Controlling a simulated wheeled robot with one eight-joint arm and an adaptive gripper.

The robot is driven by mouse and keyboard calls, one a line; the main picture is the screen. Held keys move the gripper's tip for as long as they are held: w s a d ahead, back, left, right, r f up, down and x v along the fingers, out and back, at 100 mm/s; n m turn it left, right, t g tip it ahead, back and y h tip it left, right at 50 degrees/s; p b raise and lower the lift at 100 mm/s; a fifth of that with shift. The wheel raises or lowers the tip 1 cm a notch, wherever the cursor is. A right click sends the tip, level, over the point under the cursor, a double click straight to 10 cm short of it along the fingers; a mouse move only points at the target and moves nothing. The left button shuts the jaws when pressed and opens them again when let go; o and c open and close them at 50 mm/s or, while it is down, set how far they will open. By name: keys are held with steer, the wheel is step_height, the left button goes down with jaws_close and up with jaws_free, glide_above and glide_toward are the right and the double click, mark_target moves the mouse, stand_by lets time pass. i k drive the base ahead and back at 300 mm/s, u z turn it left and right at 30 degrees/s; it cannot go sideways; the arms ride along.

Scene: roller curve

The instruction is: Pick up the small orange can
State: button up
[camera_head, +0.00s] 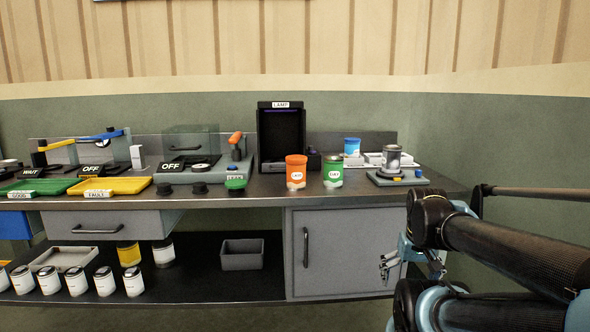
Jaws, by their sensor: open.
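The orange can (296,174) stands upright on the dark workbench top, near its front edge and right of the middle. My gripper (386,268) is open and empty, below the bench top in front of the grey cabinet door. It is well below and to the right of the orange can. My arm fills the lower right and hides part of the gripper's wrist.
Behind the orange can stands a black lamp box (281,137). A blue can (352,147) and a device holding a metal can (391,158) are to the right. Green and yellow trays (110,186) lie left. Several white cans and a grey bin (242,254) sit on the lower shelf.

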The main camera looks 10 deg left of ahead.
mark_target(296, 172)
steer(key=u, duration=1.05)
steer(key=k, duration=1.55)
steer(key=z, duration=0.5)
steer(key=i, duration=1)
steer(key=z, duration=0.05)
